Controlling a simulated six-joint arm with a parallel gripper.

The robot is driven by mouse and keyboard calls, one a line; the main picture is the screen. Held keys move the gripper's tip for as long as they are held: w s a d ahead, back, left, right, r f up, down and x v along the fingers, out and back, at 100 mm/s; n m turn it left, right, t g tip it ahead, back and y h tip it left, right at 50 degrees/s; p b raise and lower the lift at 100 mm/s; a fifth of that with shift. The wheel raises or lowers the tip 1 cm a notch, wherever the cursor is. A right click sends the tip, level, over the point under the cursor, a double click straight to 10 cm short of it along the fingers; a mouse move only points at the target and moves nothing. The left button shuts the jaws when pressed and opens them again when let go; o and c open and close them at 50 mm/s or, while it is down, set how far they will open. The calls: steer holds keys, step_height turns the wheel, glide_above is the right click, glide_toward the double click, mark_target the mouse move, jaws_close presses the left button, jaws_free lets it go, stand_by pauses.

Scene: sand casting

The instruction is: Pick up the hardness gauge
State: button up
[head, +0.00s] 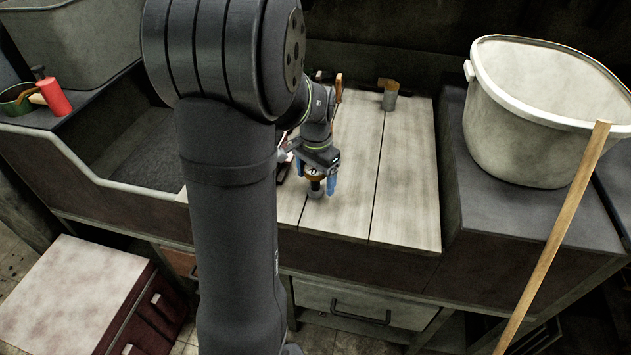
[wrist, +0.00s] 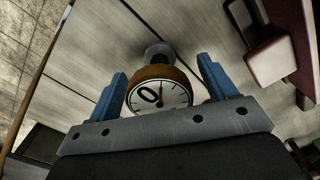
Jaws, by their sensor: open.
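The hardness gauge (wrist: 160,94) shows in the wrist view as a round white dial with a brown rim and a grey foot, standing on the wooden boards. In the head view the gauge (head: 315,188) is small and partly hidden by my gripper (head: 319,180). In the wrist view my gripper (wrist: 163,88) is open, with one blue finger on each side of the dial. A gap shows beside the gauge at the fingertips, and I cannot tell whether either finger touches it.
The plank worktop (head: 405,185) is clear right of the gauge. A small grey cylinder (head: 390,98) stands at its back. A large pale tub (head: 530,110) and a leaning wooden pole (head: 555,235) are at right.

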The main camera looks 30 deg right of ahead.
steer(key=shift+f, duration=0.7)
steer(key=c, duration=1.3)
steer(key=shift+o, duration=0.2)
steer(key=shift+r, duration=0.1)
steer(key=shift+r, duration=0.5)
step_height(320, 180, up, 3)
steer(key=shift+f, duration=0.15)
steer(key=s+d+r, duration=0.3)
steer(key=s+r, duration=0.4)
steer(key=s, duration=0.4)
steer(key=shift+d, duration=0.25)
steer(key=shift+s+r, duration=0.1)
